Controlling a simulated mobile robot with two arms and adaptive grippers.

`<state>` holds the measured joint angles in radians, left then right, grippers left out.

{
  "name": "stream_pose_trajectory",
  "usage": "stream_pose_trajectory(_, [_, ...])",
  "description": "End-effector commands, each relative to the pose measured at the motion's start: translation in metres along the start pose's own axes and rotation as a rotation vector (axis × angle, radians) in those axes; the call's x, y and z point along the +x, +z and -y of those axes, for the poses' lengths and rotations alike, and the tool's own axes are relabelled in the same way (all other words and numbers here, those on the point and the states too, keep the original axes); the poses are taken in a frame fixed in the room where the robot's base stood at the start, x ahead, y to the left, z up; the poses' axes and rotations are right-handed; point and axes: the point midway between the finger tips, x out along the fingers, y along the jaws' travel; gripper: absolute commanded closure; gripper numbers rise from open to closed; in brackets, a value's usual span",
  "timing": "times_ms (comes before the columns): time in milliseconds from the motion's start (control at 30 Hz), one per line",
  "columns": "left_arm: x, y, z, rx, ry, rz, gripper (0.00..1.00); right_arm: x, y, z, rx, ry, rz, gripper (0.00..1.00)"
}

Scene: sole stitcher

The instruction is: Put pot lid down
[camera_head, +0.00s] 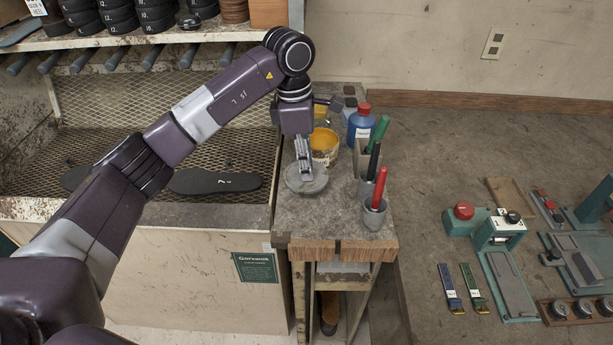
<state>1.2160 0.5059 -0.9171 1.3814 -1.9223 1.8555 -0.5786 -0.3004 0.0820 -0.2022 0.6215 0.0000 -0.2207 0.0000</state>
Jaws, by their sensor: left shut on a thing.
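The pot lid (318,186) is a round grey disc low over the small side bench (335,222), or resting on it; I cannot tell which. My left gripper (305,172) reaches down from above and is shut on the lid near its middle. The yellow pot (325,158) stands just behind the lid, with its yellow inside showing. My right gripper is not in view.
Grey cups hold red (380,187), black (373,160) and green (381,128) handled tools close to the right. Black soles (215,182) lie left. The bench front is clear.

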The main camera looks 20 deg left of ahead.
Motion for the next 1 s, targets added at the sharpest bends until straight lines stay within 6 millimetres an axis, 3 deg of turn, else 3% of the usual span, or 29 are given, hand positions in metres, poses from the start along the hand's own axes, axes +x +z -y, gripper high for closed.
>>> stream_pose_trajectory(133, [0.011, -0.001, 0.0, -0.001, -0.001, 0.0, 1.0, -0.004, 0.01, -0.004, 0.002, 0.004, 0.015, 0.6])
stream_pose_trajectory(400, [0.047, -0.005, 0.0, 0.0, -0.002, 0.0, 1.0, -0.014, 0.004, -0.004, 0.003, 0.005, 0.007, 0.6])
stream_pose_trajectory(800, [0.054, -0.006, 0.0, 0.0, 0.001, 0.0, 1.0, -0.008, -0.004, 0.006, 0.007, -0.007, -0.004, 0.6])
stream_pose_trajectory(833, [0.054, -0.006, 0.0, 0.0, 0.001, 0.0, 0.81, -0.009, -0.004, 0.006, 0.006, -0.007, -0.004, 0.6])
stream_pose_trajectory(1000, [0.053, -0.006, 0.0, 0.0, 0.0, 0.0, 0.65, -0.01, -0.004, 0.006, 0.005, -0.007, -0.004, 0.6])
